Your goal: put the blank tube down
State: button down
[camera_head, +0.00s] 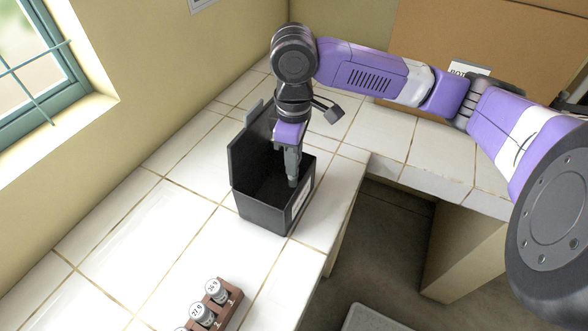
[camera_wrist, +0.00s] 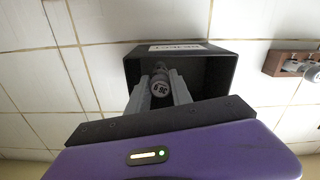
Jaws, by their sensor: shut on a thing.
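My gripper (camera_head: 292,182) reaches down into an open black box (camera_head: 262,215) on the tiled counter. In the head view the tube is hidden by the gripper and box walls. I cannot tell whether the tube touches the box floor.
A brown wooden rack (camera_head: 226,303) with several capped, numbered tubes stands at the bottom of the head view; part of it shows at the right of the wrist view (camera_wrist: 272,63). The counter edge drops off right of the box. White tiles between box and rack are clear.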

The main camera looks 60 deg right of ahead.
jog(key=shift+a+f, duration=0.1)
jog(key=shift+f, duration=1.95)
jog(key=shift+f, duration=0.15)
jog(key=c, duration=1.1)
grip_release()
jog(key=shift+c, duration=0.2)
notch_tip(320, 180, up, 12)
jog(key=shift+r, duration=0.2)
jog(key=shift+s, duration=0.1)
